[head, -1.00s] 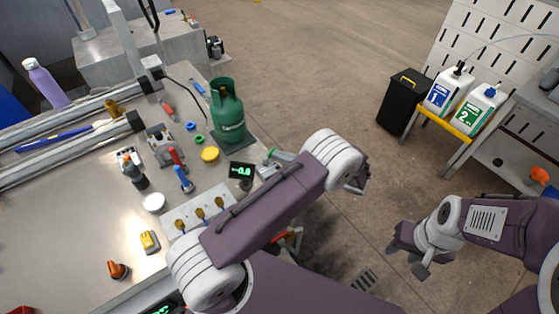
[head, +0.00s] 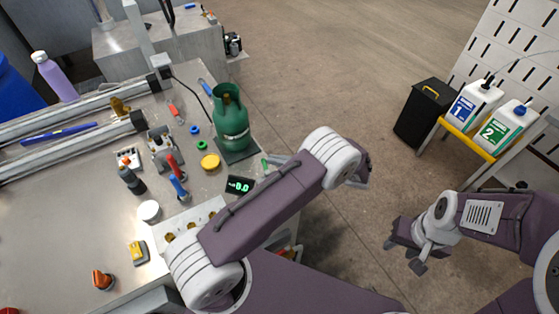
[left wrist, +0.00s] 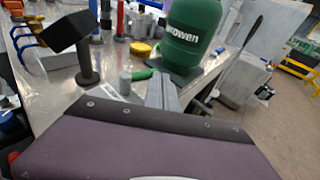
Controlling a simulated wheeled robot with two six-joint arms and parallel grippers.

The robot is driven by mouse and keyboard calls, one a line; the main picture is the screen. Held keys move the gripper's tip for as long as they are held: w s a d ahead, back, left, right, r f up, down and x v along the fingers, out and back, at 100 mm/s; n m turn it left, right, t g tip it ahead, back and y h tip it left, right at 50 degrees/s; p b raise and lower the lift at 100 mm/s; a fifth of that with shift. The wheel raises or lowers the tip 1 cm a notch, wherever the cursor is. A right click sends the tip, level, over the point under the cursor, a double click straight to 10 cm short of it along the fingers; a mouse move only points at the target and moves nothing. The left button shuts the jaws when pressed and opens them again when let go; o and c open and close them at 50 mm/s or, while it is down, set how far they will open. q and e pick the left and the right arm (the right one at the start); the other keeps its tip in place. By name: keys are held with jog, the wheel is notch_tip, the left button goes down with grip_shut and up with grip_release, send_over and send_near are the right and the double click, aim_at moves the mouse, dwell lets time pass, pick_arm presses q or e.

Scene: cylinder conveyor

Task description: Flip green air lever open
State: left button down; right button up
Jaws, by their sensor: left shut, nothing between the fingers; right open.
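A small green part (head: 264,164), probably the green air lever, shows at the table's right edge below the green gas bottle. It also shows in the left wrist view (left wrist: 142,75), just left of my fingers; its exact position is hard to tell. My left gripper (head: 277,159) is shut and empty, close beside the green part. Its fingers (left wrist: 161,92) point towards the bottle in the left wrist view. My left forearm hides part of the table edge. My right gripper (head: 404,257) is open and empty over the floor.
The green gas bottle (head: 231,117) stands on a dark plate near the edge. A small display (head: 240,185) stands close to my left gripper; its dark back (left wrist: 57,32) shows in the wrist view. A yellow disc (head: 210,162) lies nearby.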

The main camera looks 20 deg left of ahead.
pick_arm(q)
jog(key=shift+w+a, duration=0.1)
jog(key=shift+a, duration=0.45)
pick_arm(e)
jog(key=shift+r, duration=0.15)
pick_arm(q)
jog(key=shift+a, duration=0.2)
